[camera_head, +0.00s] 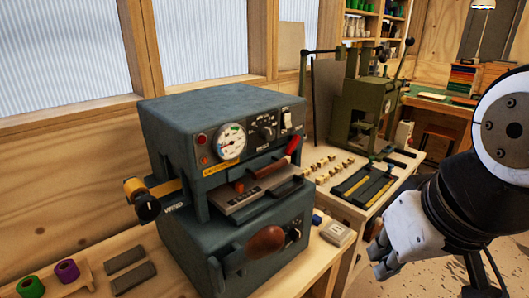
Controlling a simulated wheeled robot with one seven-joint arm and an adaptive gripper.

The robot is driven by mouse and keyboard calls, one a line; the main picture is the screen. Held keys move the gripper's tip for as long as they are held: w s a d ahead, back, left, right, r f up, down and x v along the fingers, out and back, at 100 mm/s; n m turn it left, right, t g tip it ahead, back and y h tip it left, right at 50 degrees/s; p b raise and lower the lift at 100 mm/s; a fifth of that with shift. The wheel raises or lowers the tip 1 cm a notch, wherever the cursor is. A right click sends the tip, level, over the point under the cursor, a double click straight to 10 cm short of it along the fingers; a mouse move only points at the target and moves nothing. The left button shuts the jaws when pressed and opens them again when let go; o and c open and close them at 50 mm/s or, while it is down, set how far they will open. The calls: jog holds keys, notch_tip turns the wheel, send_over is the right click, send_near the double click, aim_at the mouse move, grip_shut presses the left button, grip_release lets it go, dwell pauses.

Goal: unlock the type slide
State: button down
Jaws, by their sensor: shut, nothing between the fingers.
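A blue-grey foil machine (222,125) stands on the bench at the centre. In its front opening is a metal type slide (242,200) with a brown grip and a small orange part (239,187). I cannot tell from this view which part is the slide's lock. My gripper (378,262) is at the lower right, shut and empty, apart from the machine and to the right of it.
A round brown wooden knob (266,243) projects at the machine's lower front. A yellow and black winding part (143,197) sticks out at its left. Foil rolls (67,270) and dark bars lie at the left. A green press (365,105) stands on the right-hand table among small brass pieces.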

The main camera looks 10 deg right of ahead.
notch_tip(320, 180, up, 4)
jog(key=a+r+y+p, duration=0.1)
jog(key=a+p, duration=0.1)
jog(key=p, duration=0.1)
jog(key=w+a+f+m+g+y, duration=0.25)
jog(key=w+y, duration=0.25)
jog(key=w, duration=0.4)
jog(key=w+a+f+m+g+y, duration=0.15)
jog(key=w+f+m+y, duration=0.3)
jog(key=w, duration=0.45)
jog(key=w+d+f+m+t+y, duration=0.2)
jog(key=w+d+f+m+t, duration=0.3)
jog(key=w+d, duration=0.3)
jog(key=w+d+f+m+t+y, duration=0.2)
jog(key=w+d+f+m+t, duration=0.3)
jog(key=w+d+t, duration=0.2)
jog(key=w+t, duration=0.1)
jog(key=w, duration=0.1)
jog(key=shift+w+d+m, duration=0.3)
jog(key=shift+w+d, duration=0.05)
jog(key=shift+f, duration=0.1)
